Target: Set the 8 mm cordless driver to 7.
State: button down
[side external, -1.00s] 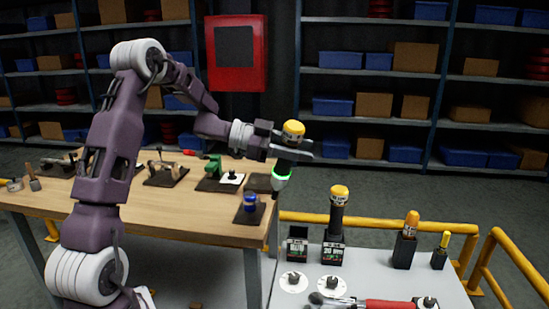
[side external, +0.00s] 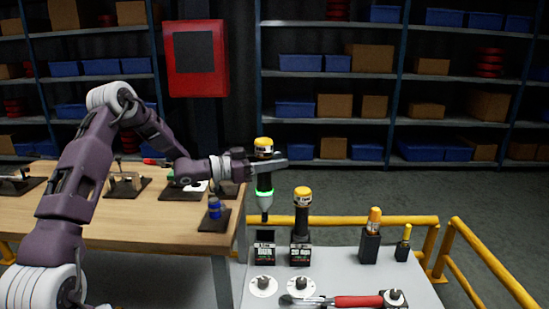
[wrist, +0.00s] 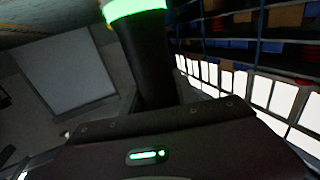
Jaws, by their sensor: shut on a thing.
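My gripper (side external: 264,165) is shut on a driver (side external: 264,183) with a yellow top, dark body, glowing green ring and narrow tip. The driver hangs nearly upright, tip down, just above an empty dark labelled stand (side external: 265,246); its tip looks a little clear of the stand. In the wrist view, the driver's dark body (wrist: 152,60) and green ring show beyond the gripper housing. A second yellow-topped driver (side external: 302,215) stands in a labelled holder beside the empty one. The label text and any setting number are too small to read surely.
White dials with knobs (side external: 263,286) (side external: 301,287) lie before the stands. A red-handled tool (side external: 350,301) lies at the front. Two orange- and yellow-topped tools (side external: 370,235) (side external: 403,244) stand in black holders at right. A wooden bench (side external: 110,215) is at left; a yellow rail (side external: 430,222) runs behind.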

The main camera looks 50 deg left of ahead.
notch_tip(320, 180, down, 13)
jog(key=shift+r, duration=0.15)
dwell(0.7)
jog(key=shift+f, duration=1.05)
dwell(0.9)
jog(key=c, duration=0.9)
grip_release()
jog(key=shift+o, duration=0.2)
jog(key=v, duration=0.7)
